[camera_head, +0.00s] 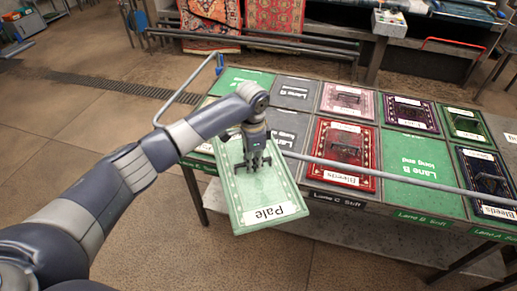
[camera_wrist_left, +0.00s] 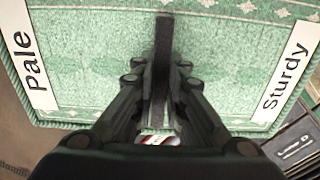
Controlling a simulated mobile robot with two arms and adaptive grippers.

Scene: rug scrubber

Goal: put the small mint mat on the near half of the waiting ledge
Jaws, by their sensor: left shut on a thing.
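The mint mat (camera_head: 262,196) is a pale green rectangle with a patterned border, held in the air over the front left part of the table. One white label on it reads "Pale"; the wrist view of the mat (camera_wrist_left: 90,70) also shows a label reading "Sturdy". My left gripper (camera_head: 256,162) is shut on the dark upright handle at the mat's middle; the wrist view shows its fingers (camera_wrist_left: 163,75) around that handle. The mat hangs partly past the table's front edge. I cannot tell which surface is the waiting ledge. My right gripper is not in view.
The table (camera_head: 420,182) has green and grey lane panels. A red mat (camera_head: 356,135), pink mat (camera_head: 340,106), purple mat (camera_head: 402,117) and dark mats lie on it, with handles. A grey rail (camera_head: 400,177) crosses above its front. Floor at left is open.

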